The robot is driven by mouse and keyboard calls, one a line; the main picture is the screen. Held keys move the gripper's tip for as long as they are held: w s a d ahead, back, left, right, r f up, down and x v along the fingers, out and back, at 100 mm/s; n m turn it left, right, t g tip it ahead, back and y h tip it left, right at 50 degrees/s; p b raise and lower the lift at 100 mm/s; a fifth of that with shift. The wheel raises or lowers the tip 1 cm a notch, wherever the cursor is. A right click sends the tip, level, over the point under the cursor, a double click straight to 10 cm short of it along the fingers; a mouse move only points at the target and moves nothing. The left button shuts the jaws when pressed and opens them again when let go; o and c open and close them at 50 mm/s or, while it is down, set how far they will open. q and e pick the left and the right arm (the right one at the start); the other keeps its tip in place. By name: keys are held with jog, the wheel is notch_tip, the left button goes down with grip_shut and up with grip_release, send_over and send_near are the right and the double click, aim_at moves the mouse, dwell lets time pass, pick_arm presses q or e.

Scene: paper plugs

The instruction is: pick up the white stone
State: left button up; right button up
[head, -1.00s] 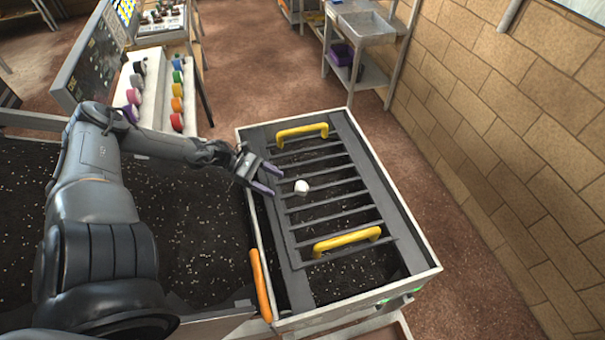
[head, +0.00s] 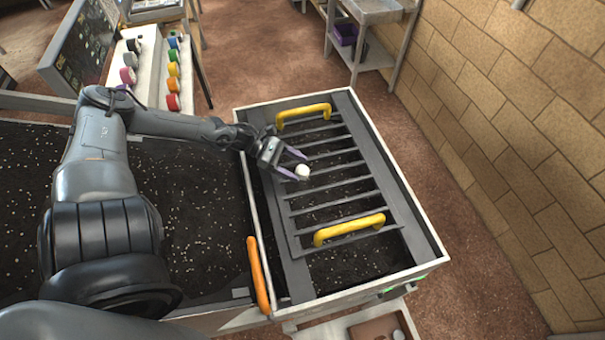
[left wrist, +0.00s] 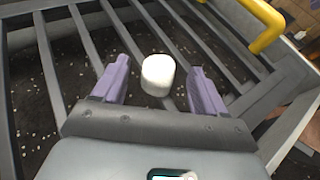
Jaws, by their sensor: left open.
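The white stone (head: 302,170) is a small rounded white piece on the dark slatted grate (head: 331,203). My left gripper (head: 296,165) is open, with the stone at its purple fingertips in the head view. In the left wrist view the stone (left wrist: 158,74) lies between the two purple fingers (left wrist: 160,85), with a gap on each side. I cannot tell exactly how high the fingers are above the bars. My right gripper is not in view.
The grate lies in a white-rimmed bin (head: 412,205) and has two yellow handles, one far (head: 303,113) and one near (head: 348,229). An orange bar (head: 258,274) is at the bin's left edge. Dark speckled soil (head: 185,215) fills the bed to the left.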

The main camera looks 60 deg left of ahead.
aim_at(301, 170)
pick_arm(q)
jog(key=shift+b+x, duration=0.4)
jog(key=shift+x, duration=1.1)
jog(key=c, duration=1.1)
jog(key=shift+r, duration=0.2)
